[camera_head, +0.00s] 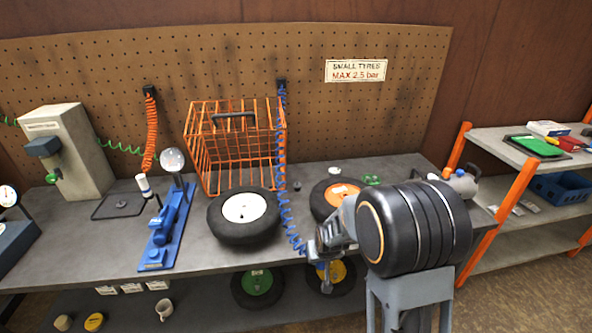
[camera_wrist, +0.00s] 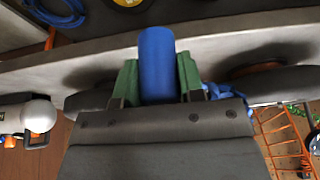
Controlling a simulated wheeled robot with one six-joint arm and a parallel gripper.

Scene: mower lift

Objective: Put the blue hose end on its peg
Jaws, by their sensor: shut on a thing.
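The blue hose end (camera_wrist: 157,62) is a smooth blue cylinder, shut between the green-padded fingers of my gripper (camera_wrist: 155,82) in the wrist view. In the head view my gripper (camera_head: 325,262) is at the bench's front edge, in front of the orange-hubbed wheel. The hose end is too small to make out there. The coiled blue hose (camera_head: 283,165) runs from a dark holder (camera_head: 281,84) on the pegboard, down in front of the orange basket, to my gripper. I cannot tell which fitting is the hose end's peg.
An orange wire basket (camera_head: 207,150), a white-hubbed wheel (camera_head: 243,230) and an orange-hubbed wheel (camera_head: 326,207) crowd the bench middle. A blue stand (camera_head: 165,230) is left of them. Orange shelf posts (camera_head: 497,228) stand at right. A yellow-hubbed wheel (camera_head: 330,275) is below the bench.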

